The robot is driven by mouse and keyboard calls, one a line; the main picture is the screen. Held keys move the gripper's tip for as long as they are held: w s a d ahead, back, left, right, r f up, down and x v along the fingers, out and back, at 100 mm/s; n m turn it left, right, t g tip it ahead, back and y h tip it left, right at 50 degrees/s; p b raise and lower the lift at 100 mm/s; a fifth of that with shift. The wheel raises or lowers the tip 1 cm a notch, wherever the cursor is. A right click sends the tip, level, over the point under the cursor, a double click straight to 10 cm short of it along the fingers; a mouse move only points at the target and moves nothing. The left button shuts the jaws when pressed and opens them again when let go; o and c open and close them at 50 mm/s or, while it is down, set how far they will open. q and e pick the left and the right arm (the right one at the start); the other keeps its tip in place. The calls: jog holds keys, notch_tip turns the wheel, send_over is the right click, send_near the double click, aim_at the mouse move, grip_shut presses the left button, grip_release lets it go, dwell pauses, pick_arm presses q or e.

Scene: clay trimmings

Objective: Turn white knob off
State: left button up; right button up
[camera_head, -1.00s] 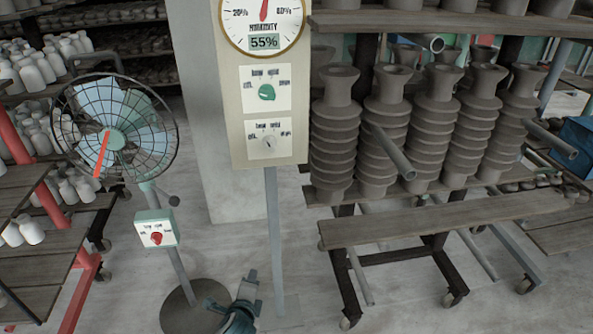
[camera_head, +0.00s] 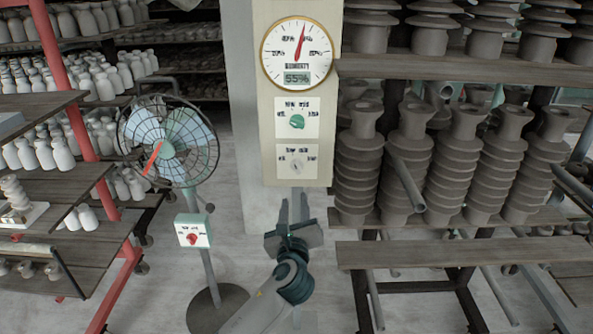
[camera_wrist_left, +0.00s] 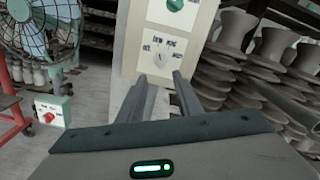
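The white knob (camera_head: 297,166) sits on a small white dial plate on the lower part of the beige control panel (camera_head: 267,150), below a green knob (camera_head: 297,121). The white knob also shows in the left wrist view (camera_wrist_left: 158,60), between and beyond my fingertips. Its exact setting is too small to read. My left gripper (camera_head: 294,203) is just below the panel with its two fingers apart and pointing up, empty and not touching the knob. In the left wrist view the fingers (camera_wrist_left: 161,82) stand apart below the knob. My right gripper is not in view.
A fan (camera_head: 168,145) with a red knob box (camera_head: 193,231) stands left of the panel. Racks of grey ribbed insulators (camera_head: 365,170) stand close on the right. Shelves of white bottles (camera_head: 60,155) are on the left. Floor shows between.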

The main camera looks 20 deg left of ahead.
aim_at(296, 167)
pick_arm(q)
jog(key=p+x, duration=0.2)
jog(key=x, duration=1.3)
jog(key=shift+w+a+p, duration=0.1)
jog(key=shift+w+p, duration=0.1)
jog(key=shift+p, duration=0.1)
jog(key=shift+x, duration=0.9)
jog(key=shift+f, duration=0.15)
grip_shut()
